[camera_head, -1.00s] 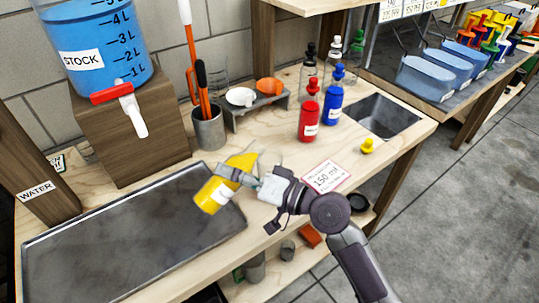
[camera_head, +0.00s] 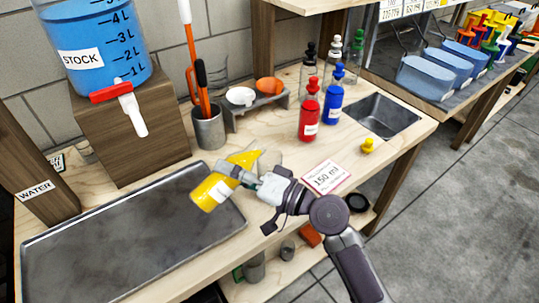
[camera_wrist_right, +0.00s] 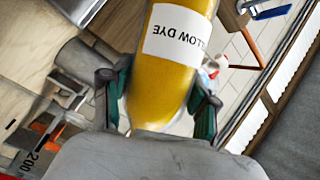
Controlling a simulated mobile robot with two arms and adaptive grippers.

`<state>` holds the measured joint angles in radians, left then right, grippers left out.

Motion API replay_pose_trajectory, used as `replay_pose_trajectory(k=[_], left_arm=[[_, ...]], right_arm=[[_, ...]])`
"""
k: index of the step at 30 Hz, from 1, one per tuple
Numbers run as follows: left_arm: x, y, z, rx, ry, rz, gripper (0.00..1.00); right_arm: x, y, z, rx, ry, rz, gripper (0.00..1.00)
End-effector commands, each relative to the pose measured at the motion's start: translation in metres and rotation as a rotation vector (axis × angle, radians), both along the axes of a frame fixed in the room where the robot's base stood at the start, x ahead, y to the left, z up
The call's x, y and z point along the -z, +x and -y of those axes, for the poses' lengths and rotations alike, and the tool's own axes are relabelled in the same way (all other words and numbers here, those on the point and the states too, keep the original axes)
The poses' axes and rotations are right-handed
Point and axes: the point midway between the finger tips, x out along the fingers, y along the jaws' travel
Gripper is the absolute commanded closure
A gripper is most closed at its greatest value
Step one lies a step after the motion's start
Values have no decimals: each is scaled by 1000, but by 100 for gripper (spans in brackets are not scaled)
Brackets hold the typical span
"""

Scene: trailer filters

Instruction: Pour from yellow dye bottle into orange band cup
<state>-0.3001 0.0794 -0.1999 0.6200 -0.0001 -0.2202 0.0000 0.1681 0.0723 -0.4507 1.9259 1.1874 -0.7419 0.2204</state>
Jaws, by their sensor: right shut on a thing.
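My right gripper (camera_head: 232,178) is shut on the yellow dye bottle (camera_head: 207,194) and holds it strongly tilted near the right edge of the metal tray. In the right wrist view the bottle (camera_wrist_right: 166,95) sits between my two fingers (camera_wrist_right: 157,105), its "YELLOW DYE" label upside down. Its mouth cannot be made out. A pale grey shape (camera_head: 270,160) stands just right of the bottle in the head view, partly hidden by my gripper; I cannot tell whether it is the cup. No orange band is clear on it. My left gripper is out of view.
The metal tray (camera_head: 90,248) lies at the left, below the blue stock tank (camera_head: 105,50). Red (camera_head: 309,118) and blue (camera_head: 332,102) bottles stand behind on the right. A yellow cap (camera_head: 368,146) and a "150 ml" card (camera_head: 326,178) lie at the right, near the sink (camera_head: 380,115).

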Motion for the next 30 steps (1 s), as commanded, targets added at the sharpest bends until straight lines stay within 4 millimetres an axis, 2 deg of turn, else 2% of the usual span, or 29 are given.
replay_pose_trajectory(k=[30], left_arm=[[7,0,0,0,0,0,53]], right_arm=[[1,-1,-1,0,90,-70,92]])
